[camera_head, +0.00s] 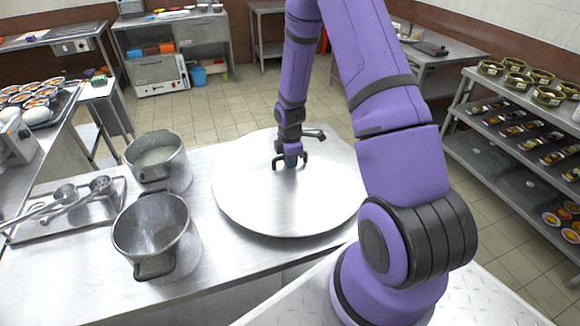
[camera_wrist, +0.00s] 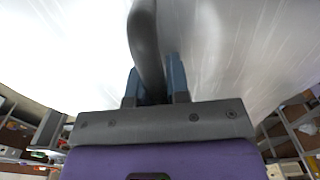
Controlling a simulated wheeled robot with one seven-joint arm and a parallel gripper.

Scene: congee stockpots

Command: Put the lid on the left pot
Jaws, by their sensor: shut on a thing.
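The lid (camera_head: 250,190) is a large round metal disc with a dark bar handle (camera_wrist: 146,40). My gripper (camera_head: 290,158) is shut on the handle. In the wrist view my gripper (camera_wrist: 155,88) has blue-grey fingers on both sides of the handle, and the lid (camera_wrist: 60,45) fills the view beyond. The lid is level, over the right part of the table; its exact height is unclear. Two open metal pots stand left of it: a nearer one (camera_head: 185,240), seemingly empty, and a farther one (camera_head: 175,172) with pale contents. Neither is covered. Which counts as left is unclear.
A metal tray (camera_head: 92,228) with two ladles (camera_head: 68,193) lies left of the pots on the steel table (camera_head: 215,265). A side counter with bowls (camera_head: 35,95) is at the far left. A shelf rack (camera_head: 505,165) with dishes stands on the right.

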